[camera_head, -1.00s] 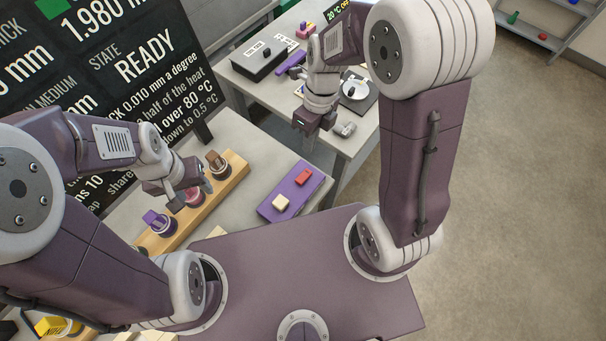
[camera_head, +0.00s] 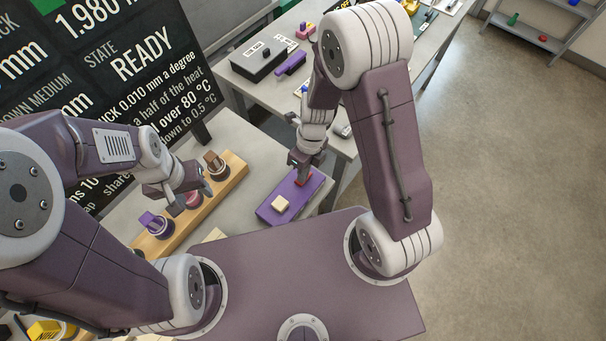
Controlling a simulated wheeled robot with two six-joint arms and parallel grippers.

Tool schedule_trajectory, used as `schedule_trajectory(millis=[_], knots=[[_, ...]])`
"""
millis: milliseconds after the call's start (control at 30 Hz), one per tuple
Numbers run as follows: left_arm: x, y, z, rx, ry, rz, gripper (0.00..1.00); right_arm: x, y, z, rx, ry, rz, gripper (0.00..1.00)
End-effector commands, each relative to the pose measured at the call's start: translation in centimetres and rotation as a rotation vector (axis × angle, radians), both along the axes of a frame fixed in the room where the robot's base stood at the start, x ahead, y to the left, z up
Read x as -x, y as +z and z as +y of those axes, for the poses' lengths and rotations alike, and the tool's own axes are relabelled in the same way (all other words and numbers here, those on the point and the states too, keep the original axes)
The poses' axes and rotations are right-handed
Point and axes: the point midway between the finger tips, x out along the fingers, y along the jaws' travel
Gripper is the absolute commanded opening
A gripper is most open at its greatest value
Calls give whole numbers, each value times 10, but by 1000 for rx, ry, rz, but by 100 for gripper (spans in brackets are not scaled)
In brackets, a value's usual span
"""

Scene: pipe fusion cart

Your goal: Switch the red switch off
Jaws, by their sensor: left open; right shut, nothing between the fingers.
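The red switch (camera_head: 302,182) sits on the far right part of a purple panel (camera_head: 268,212) on the table. A cream block (camera_head: 280,203) sits on the same panel, nearer to me. My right gripper (camera_head: 302,170) is shut and points down at the red switch, partly covering it. I cannot tell whether its fingertips touch the switch. My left gripper (camera_head: 192,190) is open and hangs over the wooden rack on the left, clear of the panel.
The wooden rack (camera_head: 235,172) holds several coloured pieces left of the panel. A dark screen (camera_head: 120,70) stands behind it. A second table at the back holds a black box (camera_head: 258,62) and a purple tool (camera_head: 291,64). Open floor lies to the right.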

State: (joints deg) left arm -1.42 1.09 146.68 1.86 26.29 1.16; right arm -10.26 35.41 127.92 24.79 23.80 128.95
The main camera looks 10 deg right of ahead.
Motion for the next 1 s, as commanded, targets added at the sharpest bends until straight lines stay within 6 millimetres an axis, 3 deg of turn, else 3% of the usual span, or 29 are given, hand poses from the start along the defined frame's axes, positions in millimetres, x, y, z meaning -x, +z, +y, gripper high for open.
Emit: schedule_trajectory(millis=[700, 1000], knots=[[0, 1, 0, 0, 0, 0, 50, 2, -9, 2, 0, 0, 0, 0], [0, 13, 0, 0, 0, 0, 50, -6, -4, -7, 0, -2, 0, 0]])
